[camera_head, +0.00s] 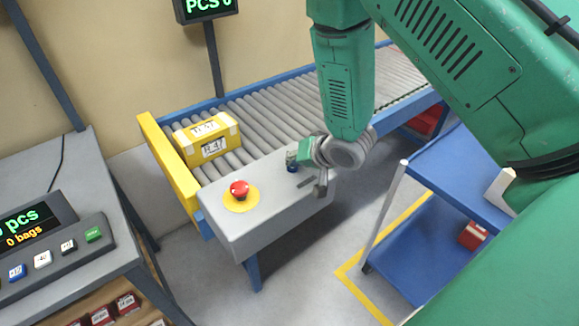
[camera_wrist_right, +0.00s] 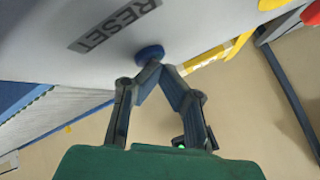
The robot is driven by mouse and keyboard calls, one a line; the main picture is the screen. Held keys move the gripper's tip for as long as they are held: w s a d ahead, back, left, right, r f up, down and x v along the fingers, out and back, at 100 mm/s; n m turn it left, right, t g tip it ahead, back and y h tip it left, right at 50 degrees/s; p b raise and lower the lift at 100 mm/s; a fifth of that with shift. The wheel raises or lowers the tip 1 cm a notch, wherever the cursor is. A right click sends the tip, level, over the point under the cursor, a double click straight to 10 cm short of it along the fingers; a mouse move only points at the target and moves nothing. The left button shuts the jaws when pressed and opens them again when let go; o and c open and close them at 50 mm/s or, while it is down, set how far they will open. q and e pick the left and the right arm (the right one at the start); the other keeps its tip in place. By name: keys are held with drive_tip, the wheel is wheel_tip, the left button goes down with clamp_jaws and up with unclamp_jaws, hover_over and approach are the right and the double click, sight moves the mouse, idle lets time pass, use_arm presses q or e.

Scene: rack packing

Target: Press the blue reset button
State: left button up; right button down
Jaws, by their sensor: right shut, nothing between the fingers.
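The blue reset button (camera_head: 292,169) sits on the grey control box at the side of the conveyor, partly hidden by my right gripper. In the right wrist view the round blue button (camera_wrist_right: 150,52) shows beside the dark RESET label (camera_wrist_right: 115,25). My right gripper (camera_head: 298,161) is shut and empty, at the button. In the wrist view its closed fingertips (camera_wrist_right: 158,66) are right at the button's edge; I cannot tell whether they touch it or whether it is pressed in. My left gripper is out of view.
A red emergency button (camera_head: 239,188) on a yellow disc stands on the same grey box (camera_head: 262,220). A yellow carton (camera_head: 207,138) lies on the rollers. A blue cart (camera_head: 455,165) stands at the right, and a desk with a keypad (camera_head: 55,245) at the left.

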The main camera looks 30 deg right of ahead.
sight(292, 168)
drive_tip(key=shift+r, duration=0.3)
drive_tip(key=shift+d+r+p, duration=0.1)
drive_tip(key=shift+r+p, duration=0.25)
drive_tip(key=shift+p, duration=0.25)
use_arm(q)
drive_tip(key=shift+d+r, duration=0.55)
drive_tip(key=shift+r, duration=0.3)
use_arm(e)
drive_tip(key=shift+d+f, duration=0.15)
drive_tip(key=shift+d, duration=0.1)
drive_tip(key=shift+a, duration=0.1)
drive_tip(key=shift+a+r, duration=0.15)
drive_tip(key=shift+r, duration=0.05)
drive_tip(key=shift+w+a+r+p, duration=0.1)
drive_tip(key=shift+r+p, duration=0.25)
drive_tip(key=shift+p, duration=0.05)
wheel_tip(292, 168, up, 3)
drive_tip(key=shift+a+f+p, duration=0.1)
drive_tip(key=shift+p, duration=1.15)
drive_tip(key=shift+d+r+p, duration=0.3)
drive_tip(key=shift+r+p, duration=0.4)
drive_tip(key=shift+p, duration=0.05)
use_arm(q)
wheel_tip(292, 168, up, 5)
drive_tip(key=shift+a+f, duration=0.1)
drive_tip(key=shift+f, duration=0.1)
use_arm(e)
drive_tip(key=shift+f, duration=0.1)
